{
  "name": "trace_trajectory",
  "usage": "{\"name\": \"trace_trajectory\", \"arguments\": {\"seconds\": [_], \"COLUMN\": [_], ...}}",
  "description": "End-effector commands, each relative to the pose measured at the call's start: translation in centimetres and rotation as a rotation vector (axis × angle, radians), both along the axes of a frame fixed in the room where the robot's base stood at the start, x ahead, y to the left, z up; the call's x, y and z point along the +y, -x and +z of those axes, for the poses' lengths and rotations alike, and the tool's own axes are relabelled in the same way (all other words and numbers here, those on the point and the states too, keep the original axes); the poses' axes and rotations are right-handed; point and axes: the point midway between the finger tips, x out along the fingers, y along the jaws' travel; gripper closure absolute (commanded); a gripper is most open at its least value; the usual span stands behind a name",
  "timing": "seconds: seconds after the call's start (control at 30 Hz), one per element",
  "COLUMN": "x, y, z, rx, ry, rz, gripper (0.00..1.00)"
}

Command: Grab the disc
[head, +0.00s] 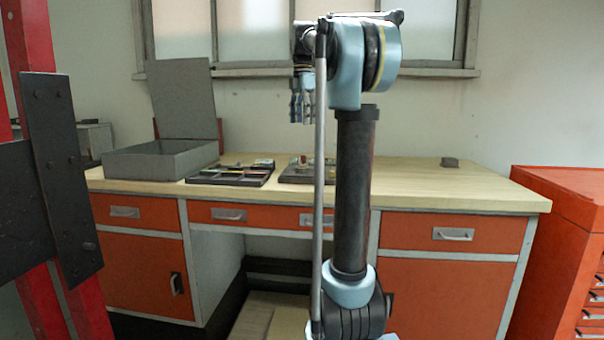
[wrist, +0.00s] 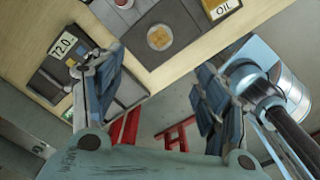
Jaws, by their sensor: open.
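A small round golden disc (wrist: 160,38) lies in a dark grey tray (wrist: 185,28) on the wooden bench, near the top middle of the wrist view. My gripper (wrist: 152,82) is open and empty, its two blue-grey fingers spread wide below the disc in that picture, one to each side. The fingers do not touch the disc. In the head view my gripper (head: 302,108) hangs pointing down above the bench. I cannot make out the disc clearly in the head view.
The bench (head: 420,185) carries an open grey metal box (head: 165,158) at left and a tray of small parts (head: 232,173). The wrist view shows an OIL label (wrist: 226,9) and a 12.0 label (wrist: 67,46). The bench's right part is mostly clear. A red cabinet (head: 565,240) stands at right.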

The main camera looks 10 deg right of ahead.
Motion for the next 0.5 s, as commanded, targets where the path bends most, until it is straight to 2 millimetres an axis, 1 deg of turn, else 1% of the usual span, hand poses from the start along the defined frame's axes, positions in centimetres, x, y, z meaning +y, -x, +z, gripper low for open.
{"name": "trace_trajectory", "arguments": {"seconds": [0.07,0.17,0.5], "x": [0.0,0.0,0.0], "y": [-0.3,-0.3,-0.3], "z": [-0.1,-1.1,-7.0], "rx": [0.002,0.002,0.002], "ry": [0.0,0.0,0.0], "rz": [0.016,0.022,0.02], "gripper": [0.32,0.32,0.32]}}
